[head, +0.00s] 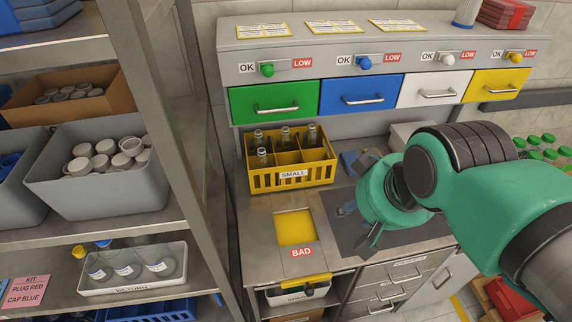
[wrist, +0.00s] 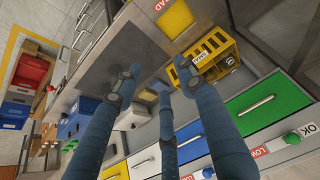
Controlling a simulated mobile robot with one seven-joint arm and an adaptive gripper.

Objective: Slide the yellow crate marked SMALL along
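The yellow crate marked SMALL (head: 262,183) stands upright on the workbench below the drawers, with several clear bottles in its rear and left compartments. It also shows in the wrist view (wrist: 228,66), right of the fingers. My gripper (head: 360,222) is right of the crate in the head view, over the dark mat, apart from the crate. In the wrist view my gripper (wrist: 156,76) has its blue fingers spread with nothing between them. The right fingertip appears near the crate in that view, but I see no contact. My arm hides part of the bench on the right.
A yellow square (head: 295,228) with a BAD label (head: 302,253) lies in front of the crate. A green drawer (head: 274,102) and a blue drawer (head: 361,94) are above and behind it. A shelf post (head: 160,120) stands left.

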